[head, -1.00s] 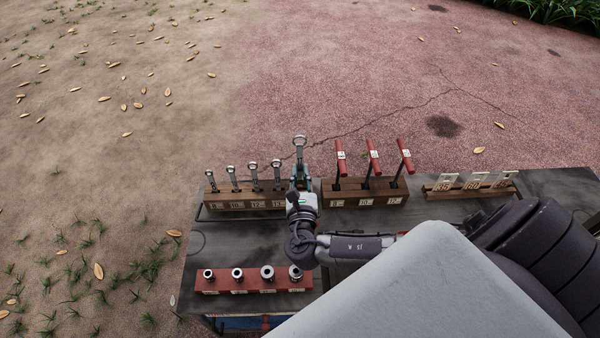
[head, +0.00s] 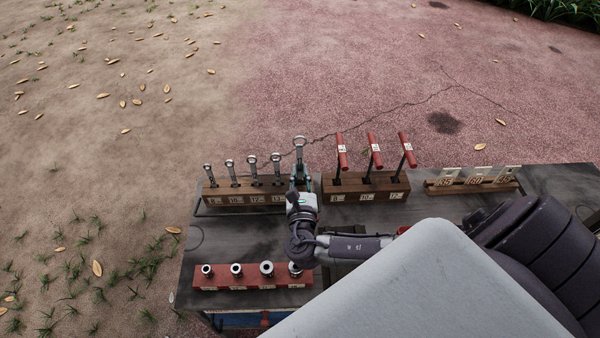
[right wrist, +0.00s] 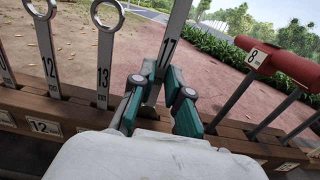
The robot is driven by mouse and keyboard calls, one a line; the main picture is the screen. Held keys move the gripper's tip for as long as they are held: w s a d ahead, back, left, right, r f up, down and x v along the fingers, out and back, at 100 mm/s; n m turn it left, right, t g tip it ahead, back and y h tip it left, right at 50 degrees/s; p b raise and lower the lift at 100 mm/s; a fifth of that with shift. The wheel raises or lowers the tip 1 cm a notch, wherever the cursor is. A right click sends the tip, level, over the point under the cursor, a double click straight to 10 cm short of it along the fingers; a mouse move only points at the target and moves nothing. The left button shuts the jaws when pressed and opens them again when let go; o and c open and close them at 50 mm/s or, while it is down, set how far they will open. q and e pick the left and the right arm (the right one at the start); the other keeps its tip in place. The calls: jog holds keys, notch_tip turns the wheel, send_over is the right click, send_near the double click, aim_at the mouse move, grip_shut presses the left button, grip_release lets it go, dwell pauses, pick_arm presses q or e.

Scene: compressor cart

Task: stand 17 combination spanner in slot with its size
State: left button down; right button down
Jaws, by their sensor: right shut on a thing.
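The 17 spanner (head: 300,148) stands upright at the right end of the wooden spanner rack (head: 222,198) in the head view. The gripper hides the lower end and the slot, so I cannot tell whether the spanner is seated. Several smaller spanners, including the 13 (right wrist: 104,62) and 12 (right wrist: 46,55), stand to its left. My left gripper is out of view.
A wooden block with red T-handle keys (head: 374,150) stands close on the right. A red socket rack (head: 250,283) lies nearer me on the dark table (head: 225,235). A small stand with numbered plates (head: 475,185) is at the far right.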

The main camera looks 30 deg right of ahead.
aim_at(300, 174)
jog(key=shift+f+b, duration=1)
jog(key=shift+f, duration=0.55)
jog(key=c, duration=1.1)
grip_release()
jog(key=shift+s+a, duration=0.25)
jog(key=shift+s, duration=0.05)
jog(key=v, duration=0.6)
jog(key=shift+s+a, duration=0.15)
jog(key=shift+s, duration=0.2)
